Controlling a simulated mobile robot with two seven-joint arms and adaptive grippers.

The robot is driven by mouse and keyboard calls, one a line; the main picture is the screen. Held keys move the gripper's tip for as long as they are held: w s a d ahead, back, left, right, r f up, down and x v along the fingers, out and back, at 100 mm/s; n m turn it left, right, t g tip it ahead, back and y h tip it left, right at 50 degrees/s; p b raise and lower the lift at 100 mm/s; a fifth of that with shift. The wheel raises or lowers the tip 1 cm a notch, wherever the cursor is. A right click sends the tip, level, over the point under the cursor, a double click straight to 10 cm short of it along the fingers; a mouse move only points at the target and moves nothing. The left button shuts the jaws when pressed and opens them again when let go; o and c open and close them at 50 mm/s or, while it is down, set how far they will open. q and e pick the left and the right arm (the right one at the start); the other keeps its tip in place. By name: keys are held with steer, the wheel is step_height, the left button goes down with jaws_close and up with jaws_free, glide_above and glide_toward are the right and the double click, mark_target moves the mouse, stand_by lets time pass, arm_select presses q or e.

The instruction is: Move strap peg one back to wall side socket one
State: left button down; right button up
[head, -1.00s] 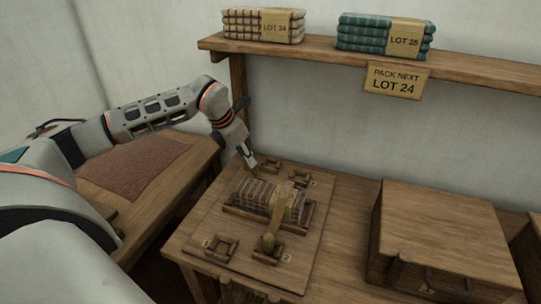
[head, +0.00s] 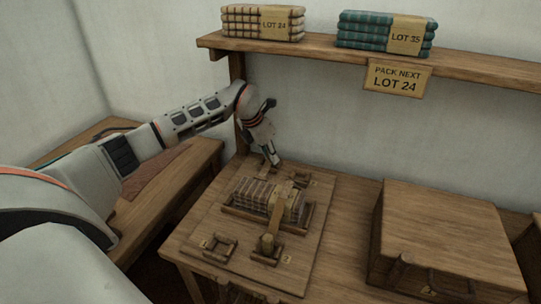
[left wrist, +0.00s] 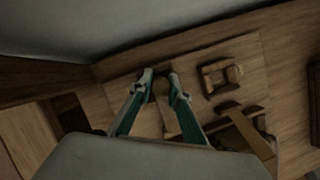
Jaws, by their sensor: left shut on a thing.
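My left gripper (head: 274,163) points down at the wall-side left socket on the wooden board and is shut on a small dark peg. In the left wrist view, the peg (left wrist: 162,87) shows between the fingertips, partly hidden and dark. The gripper covers most of that socket, so I cannot tell whether the peg is in it. The wall-side right socket (head: 301,179) is also visible in the left wrist view (left wrist: 220,77). A tan strap (head: 280,208) crosses the checked cloth bundle (head: 252,192) towards a peg (head: 267,243) in the near right socket. My right gripper is out of view.
The near left socket (head: 220,247) looks empty. A large wooden box (head: 440,230) stands right of the board (head: 190,248). A shelf (head: 480,75) with folded cloth lots hangs above at the back. Bare table lies between board and box.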

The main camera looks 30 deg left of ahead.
arm_select(q)
steer(key=shift+f, duration=0.1)
steer(key=c, duration=1.9)
jaws_free()
steer(key=shift+r, duration=0.35)
steer(key=p+v, duration=0.1)
steer(key=v, duration=0.6)
steer(key=shift+s+a, duration=0.1)
steer(key=shift+s, duration=0.05)
